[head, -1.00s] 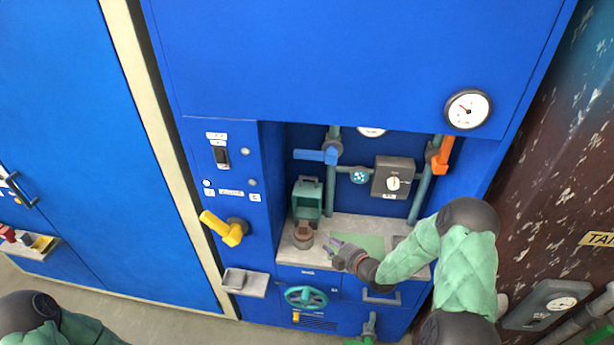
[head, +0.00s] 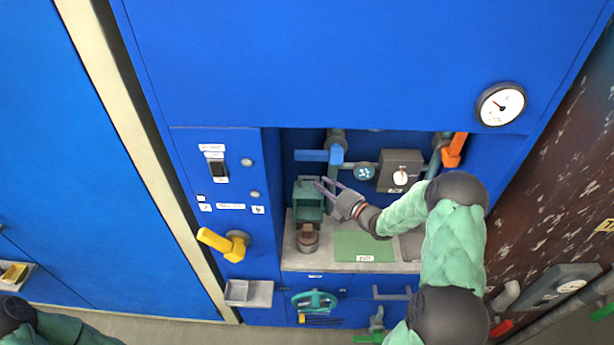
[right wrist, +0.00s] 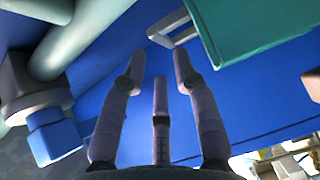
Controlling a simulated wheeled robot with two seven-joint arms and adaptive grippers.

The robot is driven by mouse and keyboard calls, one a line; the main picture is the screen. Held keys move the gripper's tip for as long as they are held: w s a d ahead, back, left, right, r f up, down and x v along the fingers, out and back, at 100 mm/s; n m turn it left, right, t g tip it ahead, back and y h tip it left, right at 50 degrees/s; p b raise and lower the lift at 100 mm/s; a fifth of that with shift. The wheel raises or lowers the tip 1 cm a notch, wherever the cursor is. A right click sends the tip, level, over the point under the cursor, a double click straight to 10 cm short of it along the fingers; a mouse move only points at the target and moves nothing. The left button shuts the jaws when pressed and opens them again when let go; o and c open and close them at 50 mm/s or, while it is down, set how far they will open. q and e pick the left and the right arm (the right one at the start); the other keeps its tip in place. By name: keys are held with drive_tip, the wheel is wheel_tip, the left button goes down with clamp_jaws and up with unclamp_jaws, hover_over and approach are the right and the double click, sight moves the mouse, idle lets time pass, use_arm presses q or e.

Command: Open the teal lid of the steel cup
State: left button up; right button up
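A teal boxy piece (head: 308,207) stands at the left of the recessed counter, with a small round brown-grey vessel (head: 308,238) just in front of and below it. I cannot tell for sure which part is the teal lid of the steel cup. My right gripper (head: 324,186) is beside the upper right of the teal piece, its purple fingers spread and empty. In the right wrist view the open fingers (right wrist: 160,70) have nothing between them. A teal surface (right wrist: 265,28) fills the upper right there, near a grey bracket (right wrist: 172,25). My left gripper is out of view.
A green mat (head: 363,246) lies right of the vessel on the grey counter. A blue valve handle (head: 312,155) and pipes are behind my gripper. A grey gauge box (head: 400,170) and an orange handle (head: 455,149) are to the right, a yellow handle (head: 222,243) to the left.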

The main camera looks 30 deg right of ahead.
sight(311, 178)
drive_tip(key=b+x, duration=0.1)
drive_tip(key=x, duration=0.6)
drive_tip(key=shift+w, duration=0.2)
clamp_jaws()
